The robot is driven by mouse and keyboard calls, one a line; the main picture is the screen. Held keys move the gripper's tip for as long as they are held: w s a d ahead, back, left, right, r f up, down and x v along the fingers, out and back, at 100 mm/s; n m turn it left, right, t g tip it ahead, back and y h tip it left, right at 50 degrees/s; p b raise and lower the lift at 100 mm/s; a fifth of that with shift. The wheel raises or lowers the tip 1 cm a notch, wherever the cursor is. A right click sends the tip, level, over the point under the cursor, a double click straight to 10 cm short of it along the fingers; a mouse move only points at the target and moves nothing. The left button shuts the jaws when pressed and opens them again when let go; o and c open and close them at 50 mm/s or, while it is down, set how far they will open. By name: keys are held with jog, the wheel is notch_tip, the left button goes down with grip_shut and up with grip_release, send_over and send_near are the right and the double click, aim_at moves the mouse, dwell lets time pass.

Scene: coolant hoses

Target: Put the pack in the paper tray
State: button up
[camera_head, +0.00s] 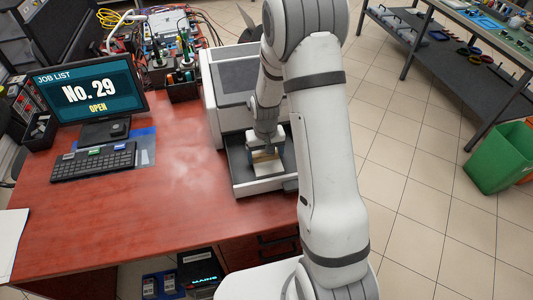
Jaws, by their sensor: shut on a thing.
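The pack (265,168) is a small tan and white block at the front of the white printer. My gripper (266,155) points down over it and is shut on it. The paper tray (243,183) is the dark, light-rimmed tray sticking out from the printer's front. The pack is over or in the tray; I cannot tell whether it touches the tray's floor. My arm hides the right side of the printer and part of the tray.
The printer (222,95) stands on the red desk (160,215). A monitor (92,90) and a keyboard (93,162) are at the left. A dark pen holder (183,91) is beside the printer. A green bin (499,160) stands on the floor at the right. The desk's middle is clear.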

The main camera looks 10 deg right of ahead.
aim_at(265, 157)
jog(key=shift+f, duration=0.2)
jog(key=o, duration=1.1)
jog(key=shift+r, duration=0.1)
jog(key=shift+c, duration=0.2)
notch_tip(265, 157, up, 12)
jog(key=s+r+t, duration=0.1)
jog(key=s+r, duration=0.5)
jog(key=s, duration=0.4)
jog(key=s+r+t, duration=0.2)
jog(key=s+r, duration=0.5)
jog(key=s, duration=0.4)
jog(key=shift+s+d+r+b, duration=0.2)
jog(key=shift+d+r+b, duration=0.05)
jog(key=shift+d+b, duration=0.1)
